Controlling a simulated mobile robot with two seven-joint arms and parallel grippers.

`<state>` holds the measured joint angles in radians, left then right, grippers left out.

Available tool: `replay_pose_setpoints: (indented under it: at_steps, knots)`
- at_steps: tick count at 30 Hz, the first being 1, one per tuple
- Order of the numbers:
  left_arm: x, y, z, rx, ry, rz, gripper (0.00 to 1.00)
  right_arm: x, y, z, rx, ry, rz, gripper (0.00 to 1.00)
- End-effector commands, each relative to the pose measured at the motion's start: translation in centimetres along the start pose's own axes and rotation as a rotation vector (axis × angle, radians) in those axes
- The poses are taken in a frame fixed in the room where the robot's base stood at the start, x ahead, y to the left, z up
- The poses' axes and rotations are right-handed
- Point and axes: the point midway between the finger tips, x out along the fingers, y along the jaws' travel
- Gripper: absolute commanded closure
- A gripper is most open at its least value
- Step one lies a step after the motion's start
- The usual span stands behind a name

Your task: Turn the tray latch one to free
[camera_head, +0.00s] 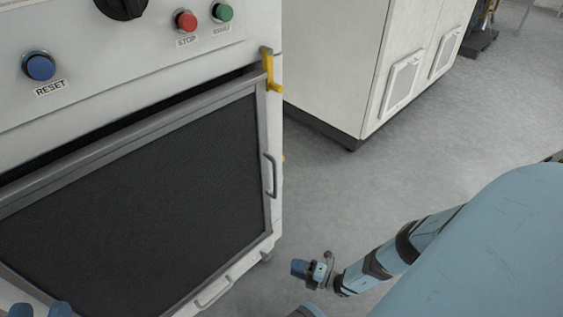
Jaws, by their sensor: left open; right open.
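The tray latch is a small yellow lever (271,72) at the upper right corner of the machine's dark, grey-framed tray front (130,200). Its upper part lies over the frame corner and its lower end points down and right. My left gripper (40,310) shows only as two blue fingertips at the bottom left edge, apart, with nothing seen between them. My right gripper (312,270) is open and empty over the floor, below and right of the latch, well apart from it. A tiny yellow bit (283,158) shows at the machine's right side.
Above the tray is a panel with a blue reset button (40,67), red stop button (186,21), green button (222,13) and black knob (122,5). A grey handle (270,175) is on the frame's right. A white cabinet (345,60) stands behind. Grey floor (400,170) is clear.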

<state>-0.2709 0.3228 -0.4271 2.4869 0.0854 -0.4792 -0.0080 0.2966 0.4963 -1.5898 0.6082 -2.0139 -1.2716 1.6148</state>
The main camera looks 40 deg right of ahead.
Motion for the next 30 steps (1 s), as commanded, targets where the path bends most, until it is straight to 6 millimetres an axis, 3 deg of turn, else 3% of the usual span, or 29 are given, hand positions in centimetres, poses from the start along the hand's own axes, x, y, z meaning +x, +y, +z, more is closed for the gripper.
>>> replay_pose_setpoints:
  at_steps: [3, 9, 30]
  knots:
    - [0.0, 0.1, 0.0, -0.013, -0.006, 0.0, 0.57, -2.1, 0.0, 0.0, 0.001, 0.0, -0.001, 0.6]
    - [0.0, 0.1, -0.2, -0.023, -0.005, -0.002, 0.57, -3.7, 0.0, 0.0, 0.0, 0.0, 0.0, 0.6]
    - [-0.1, 0.1, 0.0, -0.02, -0.01, -0.001, 0.57, -3.9, 0.0, 0.0, 0.0, 0.0, 0.001, 0.6]
